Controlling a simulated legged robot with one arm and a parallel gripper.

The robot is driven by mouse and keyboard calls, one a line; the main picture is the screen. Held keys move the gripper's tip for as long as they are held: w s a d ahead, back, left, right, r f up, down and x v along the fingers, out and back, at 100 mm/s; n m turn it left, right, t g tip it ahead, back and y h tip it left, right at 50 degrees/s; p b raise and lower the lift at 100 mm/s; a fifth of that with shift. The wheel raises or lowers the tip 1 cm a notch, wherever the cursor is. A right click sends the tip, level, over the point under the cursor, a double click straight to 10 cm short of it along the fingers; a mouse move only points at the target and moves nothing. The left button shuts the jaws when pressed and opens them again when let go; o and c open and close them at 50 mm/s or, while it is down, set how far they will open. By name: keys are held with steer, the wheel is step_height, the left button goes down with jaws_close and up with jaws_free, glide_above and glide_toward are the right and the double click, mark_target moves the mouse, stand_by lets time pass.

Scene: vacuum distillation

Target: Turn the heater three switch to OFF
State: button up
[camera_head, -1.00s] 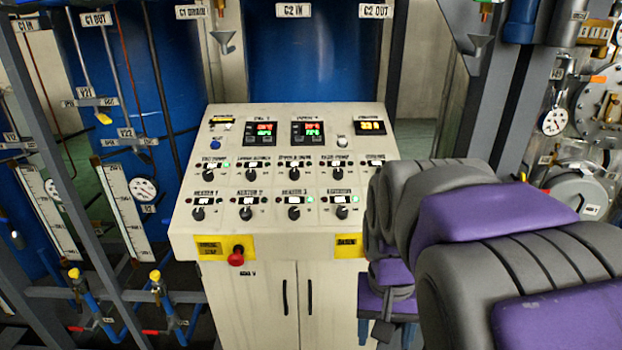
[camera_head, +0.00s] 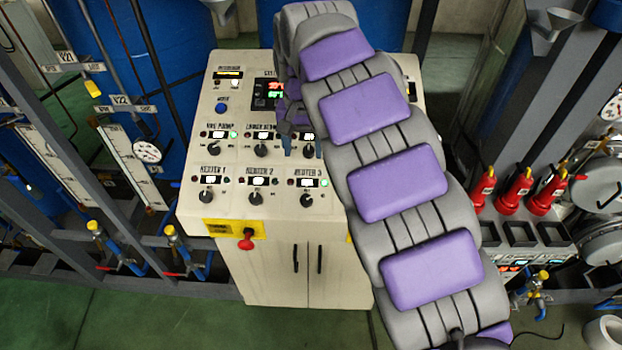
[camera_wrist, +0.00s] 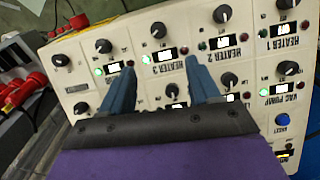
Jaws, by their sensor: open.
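The heater three switch is a black round knob (camera_head: 306,199) on the lower row of the sloped cream panel (camera_head: 190,180). In the wrist view this knob (camera_wrist: 158,29) lies just beyond my fingertips, and the HEATER 3 label (camera_wrist: 161,70) shows between the fingers, upside down. A green lamp is lit beside its small display (camera_head: 310,183). I cannot read the knob's pointer surely. My gripper (camera_head: 302,142) is open and empty above the panel, around the switch row behind heater three; it also shows in the wrist view (camera_wrist: 159,68). I see no contact with the knob.
The heater two knob (camera_head: 256,198) and heater one knob (camera_head: 206,197) sit left of it. A red emergency button (camera_head: 246,240) is on the panel front. Red-handled fittings (camera_head: 515,190) stand at the right. My arm hides the panel's right side.

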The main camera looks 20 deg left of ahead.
mark_target(306, 198)
steer(key=f, duration=1.7)
steer(key=shift+d+f+p, duration=0.2)
steer(key=shift+d+p, duration=0.05)
steer(key=shift+p, duration=0.15)
steer(key=c, duration=1)
